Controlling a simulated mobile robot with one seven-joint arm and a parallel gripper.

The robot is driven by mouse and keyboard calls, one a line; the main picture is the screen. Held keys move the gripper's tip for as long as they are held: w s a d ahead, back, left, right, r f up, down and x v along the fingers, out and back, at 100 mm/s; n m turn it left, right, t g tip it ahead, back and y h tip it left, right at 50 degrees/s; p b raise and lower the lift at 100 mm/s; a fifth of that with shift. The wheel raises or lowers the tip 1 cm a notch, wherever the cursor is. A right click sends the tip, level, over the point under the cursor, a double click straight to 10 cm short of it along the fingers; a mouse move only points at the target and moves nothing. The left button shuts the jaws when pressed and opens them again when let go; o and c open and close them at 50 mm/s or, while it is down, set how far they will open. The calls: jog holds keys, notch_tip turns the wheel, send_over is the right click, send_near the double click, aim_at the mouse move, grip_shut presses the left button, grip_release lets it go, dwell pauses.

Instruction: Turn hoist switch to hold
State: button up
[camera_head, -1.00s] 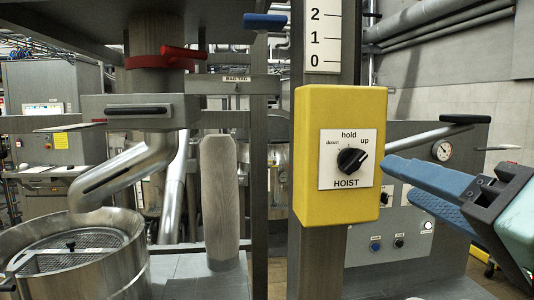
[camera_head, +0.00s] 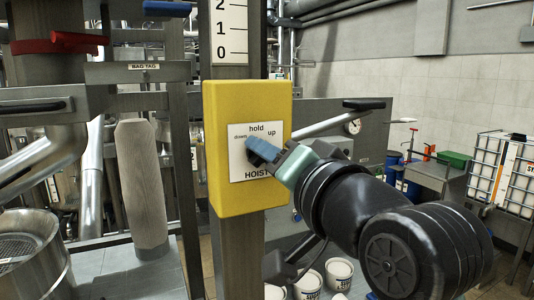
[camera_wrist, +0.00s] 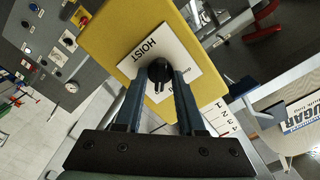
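The hoist switch is a black knob on a white label (camera_head: 237,170) marked down, hold, up and HOIST. The label is on a yellow box (camera_head: 221,104) on a grey column. My gripper (camera_head: 260,150) reaches the box from the right, and its blue fingers hide the knob in the head view. In the wrist view, the black knob (camera_wrist: 160,71) lies between the two fingertips (camera_wrist: 162,78). The fingers stand apart, one on each side of it; firm contact cannot be made out. Which mark the knob points to is not clear.
A white scale (camera_head: 229,32) is above the box. A grey panel with a black-handled lever (camera_head: 363,104) stands behind my arm. A steel vessel (camera_head: 40,255) is at the lower left, with several white buckets (camera_head: 339,270) on the floor below my arm.

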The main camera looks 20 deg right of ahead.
grip_shut()
jog(key=shift+n, duration=0.3)
jog(key=shift+a+n+b, duration=0.1)
jog(key=shift+n+b, duration=1.8)
jog(key=shift+n, duration=2.1)
jog(key=shift+r, duration=0.1)
jog(key=shift+o, duration=1)
grip_release()
